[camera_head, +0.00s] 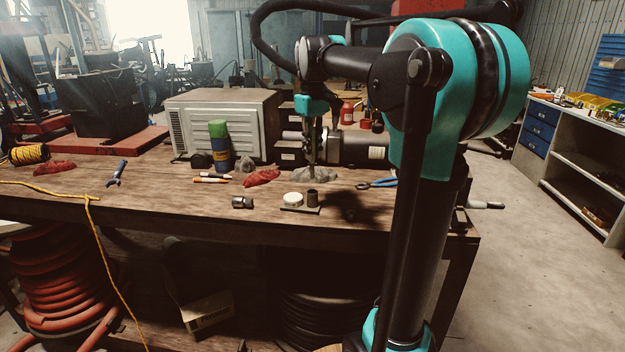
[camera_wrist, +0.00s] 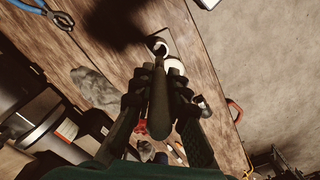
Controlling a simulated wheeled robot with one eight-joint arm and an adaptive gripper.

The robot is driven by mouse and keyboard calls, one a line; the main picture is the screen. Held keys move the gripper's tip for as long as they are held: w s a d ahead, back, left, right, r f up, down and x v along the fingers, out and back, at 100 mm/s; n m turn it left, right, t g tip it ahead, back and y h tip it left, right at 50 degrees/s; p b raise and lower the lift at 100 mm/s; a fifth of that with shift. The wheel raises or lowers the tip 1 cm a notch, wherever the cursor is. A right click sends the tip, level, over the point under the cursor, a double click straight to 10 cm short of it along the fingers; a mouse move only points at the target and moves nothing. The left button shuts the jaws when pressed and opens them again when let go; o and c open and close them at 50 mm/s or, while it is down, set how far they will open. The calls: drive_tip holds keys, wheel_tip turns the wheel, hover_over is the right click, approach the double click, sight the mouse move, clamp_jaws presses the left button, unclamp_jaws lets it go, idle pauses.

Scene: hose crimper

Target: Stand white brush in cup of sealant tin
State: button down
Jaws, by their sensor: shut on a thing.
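In the head view, the sealant tin (camera_head: 293,199) is a pale round tin on a small flat base near the bench's front edge. The dark upright cup (camera_head: 312,198) stands just right of it on the same base. My gripper (camera_head: 313,156) is above the bench, behind and above the cup. In the wrist view, my gripper (camera_wrist: 160,82) is shut on a slim rod, which I take for the brush (camera_wrist: 160,108); it looks dark here. Its far end overlaps the area by the cup (camera_wrist: 157,43) and pale tin (camera_wrist: 171,65); the gap cannot be judged.
A grey rag (camera_head: 315,175) lies behind the cup, and blue-handled pliers (camera_head: 377,183) lie to its right. A metal fitting (camera_head: 242,202) and red cloth (camera_head: 262,177) lie left. A white machine casing (camera_head: 222,120) stands behind. The bench's front left is mostly clear.

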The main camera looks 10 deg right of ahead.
sight(313, 169)
wheel_tip(313, 169, down, 9)
idle(0.5)
drive_tip(key=shift+f, duration=0.15)
drive_tip(key=c, duration=1.5)
unclamp_jaws()
wheel_tip(313, 169, up, 12)
drive_tip(key=shift+r, duration=0.2)
